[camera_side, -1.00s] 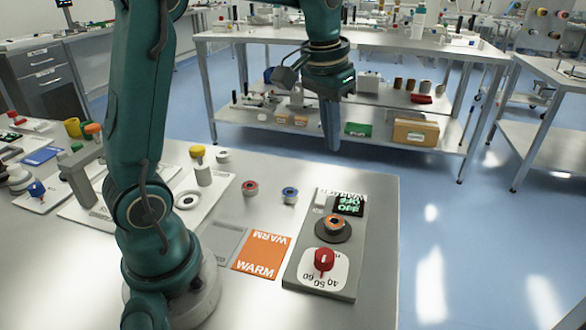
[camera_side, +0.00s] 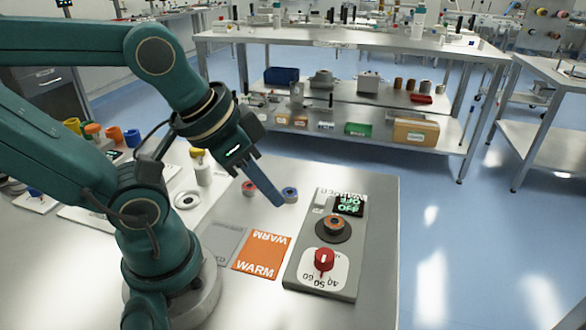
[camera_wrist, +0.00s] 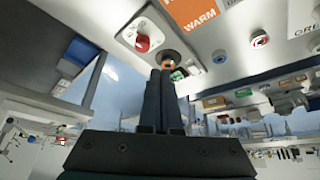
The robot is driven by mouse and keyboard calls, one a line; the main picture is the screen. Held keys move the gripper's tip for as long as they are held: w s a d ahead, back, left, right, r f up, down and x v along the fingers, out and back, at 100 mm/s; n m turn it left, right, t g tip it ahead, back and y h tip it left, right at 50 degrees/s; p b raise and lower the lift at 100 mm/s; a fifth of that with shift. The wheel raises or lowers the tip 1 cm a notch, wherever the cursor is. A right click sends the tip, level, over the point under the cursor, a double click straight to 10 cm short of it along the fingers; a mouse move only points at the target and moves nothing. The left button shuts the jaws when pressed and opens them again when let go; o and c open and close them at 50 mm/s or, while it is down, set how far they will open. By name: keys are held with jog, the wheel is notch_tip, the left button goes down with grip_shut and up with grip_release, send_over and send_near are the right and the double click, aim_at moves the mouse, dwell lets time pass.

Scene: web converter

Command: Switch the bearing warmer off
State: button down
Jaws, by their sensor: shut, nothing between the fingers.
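The bearing warmer (camera_side: 298,274) is a grey panel at the right of the bench. It carries a red knob (camera_side: 323,260) on a white dial plate marked 40, 50, 60, a dark round plate with a copper-and-dark bearing (camera_side: 335,225), and a display (camera_side: 349,205) with green text, where a line looks like OFF. My gripper (camera_side: 278,200) is shut and empty, tilted down, left of the warmer and apart from it. In the wrist view its fingers (camera_wrist: 161,72) point toward the bearing (camera_wrist: 168,65); the red knob (camera_wrist: 143,43) shows upper left.
An orange WARM card (camera_side: 261,255) and a grey card (camera_side: 223,243) lie left of the warmer. A blue-ringed part (camera_side: 290,194) and a red-ringed part (camera_side: 249,188) stand close to my fingers. The bench's right edge is just beyond the warmer.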

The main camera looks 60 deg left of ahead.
notch_tip(320, 180, up, 4)
jog(key=w+n, duration=0.2)
jog(key=n, duration=0.8)
jog(key=n+g, duration=0.6)
jog(key=n, duration=1.1)
send_over(319, 201)
notch_tip(319, 201, down, 3)
jog(key=shift+w+r, duration=0.1)
jog(key=shift+r, duration=0.15)
jog(key=shift+f, duration=0.1)
notch_tip(319, 201, down, 14)
jog(key=shift+r, duration=0.1)
